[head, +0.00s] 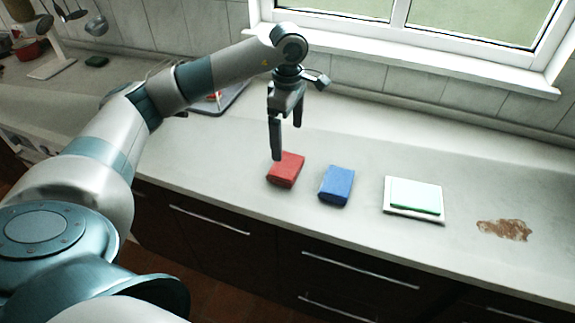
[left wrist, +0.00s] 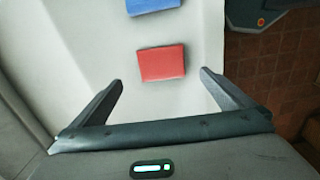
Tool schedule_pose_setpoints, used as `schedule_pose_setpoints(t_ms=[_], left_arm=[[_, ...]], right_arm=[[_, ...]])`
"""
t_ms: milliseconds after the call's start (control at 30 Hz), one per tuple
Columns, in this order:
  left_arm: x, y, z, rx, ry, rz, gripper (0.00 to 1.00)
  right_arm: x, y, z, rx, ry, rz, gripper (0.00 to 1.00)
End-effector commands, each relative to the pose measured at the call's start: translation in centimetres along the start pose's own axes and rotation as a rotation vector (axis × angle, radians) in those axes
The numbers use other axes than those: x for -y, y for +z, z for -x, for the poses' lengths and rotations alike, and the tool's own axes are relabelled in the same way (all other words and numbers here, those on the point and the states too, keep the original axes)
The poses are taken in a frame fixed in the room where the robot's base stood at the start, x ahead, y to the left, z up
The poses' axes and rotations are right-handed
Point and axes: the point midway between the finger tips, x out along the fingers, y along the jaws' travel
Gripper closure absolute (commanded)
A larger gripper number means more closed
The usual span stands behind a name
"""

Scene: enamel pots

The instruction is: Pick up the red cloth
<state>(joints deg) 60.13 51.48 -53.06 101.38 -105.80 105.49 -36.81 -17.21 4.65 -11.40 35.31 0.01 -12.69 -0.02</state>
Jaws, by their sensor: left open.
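The red cloth (head: 286,170) is a small folded block lying on the grey counter, left of the blue cloth (head: 337,185). My left gripper (head: 286,140) points down above the red cloth, with one finger overlapping its upper left part in the head view. In the left wrist view the red cloth (left wrist: 162,62) lies ahead of and between the spread fingers of my left gripper (left wrist: 160,82), with nothing held. The blue cloth also shows at the top of the left wrist view (left wrist: 152,5). My right gripper does not show.
A white tray with a pale green cloth (head: 413,197) lies right of the blue cloth. A brown stain (head: 504,230) marks the counter (head: 465,185) further right. A dark-edged tray (head: 222,98) is behind my left arm. The window wall bounds the back.

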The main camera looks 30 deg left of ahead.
Motion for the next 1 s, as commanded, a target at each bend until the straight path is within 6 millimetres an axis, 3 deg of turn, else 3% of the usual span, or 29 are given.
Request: schedule_pose_setpoints(t_ms=[200,400,767,1000], left_arm=[[0.1,0.0,-3.5,-0.001,-0.003,-0.001,0.0],[0.1,0.0,-5.5,-0.001,-0.001,0.0,0.0],[0.0,0.0,-5.8,0.0,0.0,0.0,0.0],[0.2,0.0,-6.8,-0.001,-0.003,0.0,0.0]], right_arm=[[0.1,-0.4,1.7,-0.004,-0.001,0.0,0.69],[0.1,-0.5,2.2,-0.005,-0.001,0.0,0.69],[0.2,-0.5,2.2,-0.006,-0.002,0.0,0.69],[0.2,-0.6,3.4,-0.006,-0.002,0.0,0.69]])
